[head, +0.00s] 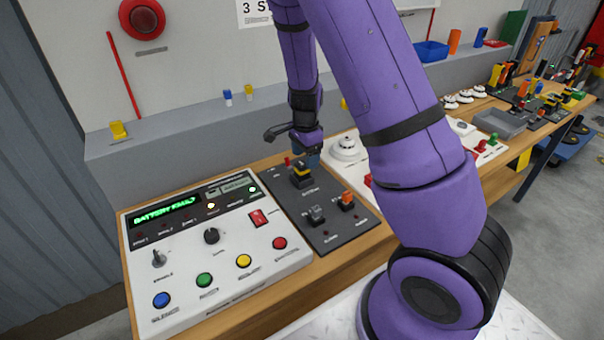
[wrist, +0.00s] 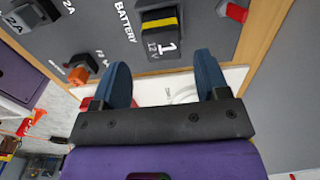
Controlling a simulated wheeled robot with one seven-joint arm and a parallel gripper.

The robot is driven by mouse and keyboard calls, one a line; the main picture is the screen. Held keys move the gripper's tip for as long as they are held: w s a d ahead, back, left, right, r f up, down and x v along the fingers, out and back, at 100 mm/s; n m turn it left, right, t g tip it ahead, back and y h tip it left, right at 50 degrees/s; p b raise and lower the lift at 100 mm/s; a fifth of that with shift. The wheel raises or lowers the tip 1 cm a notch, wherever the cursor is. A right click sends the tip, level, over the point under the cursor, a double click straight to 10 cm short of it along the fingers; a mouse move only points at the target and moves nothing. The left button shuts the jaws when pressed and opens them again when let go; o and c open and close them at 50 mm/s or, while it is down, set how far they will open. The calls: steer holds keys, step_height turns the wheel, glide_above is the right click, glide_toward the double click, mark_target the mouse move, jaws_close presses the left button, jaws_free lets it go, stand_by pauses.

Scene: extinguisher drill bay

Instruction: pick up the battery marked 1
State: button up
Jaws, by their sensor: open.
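The battery marked 1 (wrist: 163,34) is a black block with a yellow band, a large white 1 and "12 V". It sits in the dark grey panel beside the word BATTERY. In the head view the battery (head: 301,174) is at the panel's far end. My gripper (head: 307,156) is just above and behind it there, its fingers partly hidden. In the wrist view my gripper (wrist: 163,70) has its two blue fingers spread apart and empty. The battery lies beyond the fingertips, roughly centred between them, with no contact visible.
Left is a white control panel (head: 218,271) with a green "BATTERY FAULT" display. A red part (wrist: 236,12) is beside the battery. A white unit with a round knob (head: 347,148) stands to the right.

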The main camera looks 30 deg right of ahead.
mark_target(302, 164)
steer(key=shift+w+a+f, duration=0.15)
steer(key=shift+a+f, duration=0.05)
steer(key=shift+f, duration=1.1)
steer(key=shift+w+a+f, duration=0.1)
steer(key=shift+a+f, duration=0.05)
steer(key=shift+f, duration=1.15)
steer(key=c, duration=1.2)
